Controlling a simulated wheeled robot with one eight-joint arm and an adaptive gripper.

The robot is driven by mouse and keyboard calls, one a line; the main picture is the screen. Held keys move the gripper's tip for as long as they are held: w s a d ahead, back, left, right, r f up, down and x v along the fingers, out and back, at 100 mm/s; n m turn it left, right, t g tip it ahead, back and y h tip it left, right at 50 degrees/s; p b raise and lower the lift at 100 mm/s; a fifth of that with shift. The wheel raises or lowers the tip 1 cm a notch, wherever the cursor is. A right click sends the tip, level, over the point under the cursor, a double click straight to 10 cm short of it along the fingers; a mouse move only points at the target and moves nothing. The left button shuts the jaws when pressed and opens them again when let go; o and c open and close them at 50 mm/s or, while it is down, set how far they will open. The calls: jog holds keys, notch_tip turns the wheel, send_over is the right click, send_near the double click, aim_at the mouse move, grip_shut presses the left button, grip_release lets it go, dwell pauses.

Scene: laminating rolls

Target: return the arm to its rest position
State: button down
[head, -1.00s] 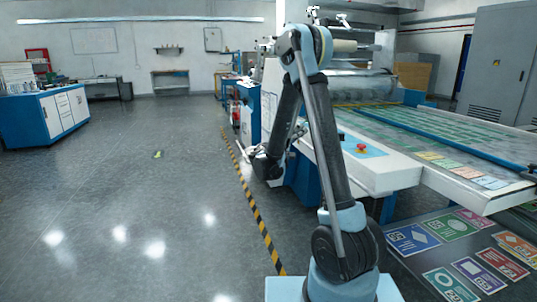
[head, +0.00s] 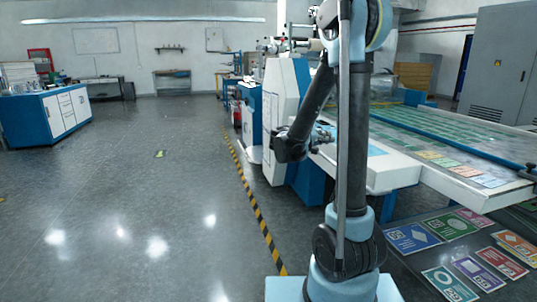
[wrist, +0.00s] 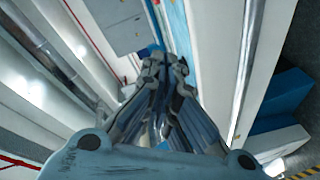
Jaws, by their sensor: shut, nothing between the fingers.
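My gripper shows in the wrist view (wrist: 165,68) with its fingers together, shut and empty. Its blue-grey finger links fill the middle of that view. In the head view my arm stands upright at the right of centre, its forearm folded down to the dark wrist beside the laminating machine (head: 284,110). White and blue panels lie beyond the fingers in the wrist view, with no visible contact.
The machine's long bed (head: 440,150) carries printed sheets on the right. Colourful cards (head: 450,228) lie on a dark surface below it. A yellow-black floor stripe (head: 252,205) runs past the arm. Open floor lies left, with a blue-white cabinet (head: 55,115) farther back.

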jog(key=s+d+f+g+y, duration=0.1)
jog(key=s, duration=0.2)
jog(key=s+d+f+g+y, duration=0.1)
jog(key=s, duration=0.2)
jog(key=s+d+f+g+y, duration=0.1)
jog(key=s+d, duration=0.1)
jog(key=s, duration=0.1)
jog(key=shift+d+f, duration=0.1)
jog(key=s+a+f+g+y, duration=0.1)
jog(key=s+a+f+y, duration=0.2)
jog(key=s, duration=0.6)
jog(key=s+a+f+g+y, duration=0.1)
jog(key=s+a+f+y, duration=0.2)
jog(key=s, duration=0.5)
jog(key=s+a+f+g+y, duration=0.1)
jog(key=s+a+f+y, duration=0.3)
jog(key=s, duration=0.5)
jog(key=shift+s+f+y, duration=0.3)
jog(key=shift+f+y, duration=0.3)
jog(key=shift+f, duration=0.75)
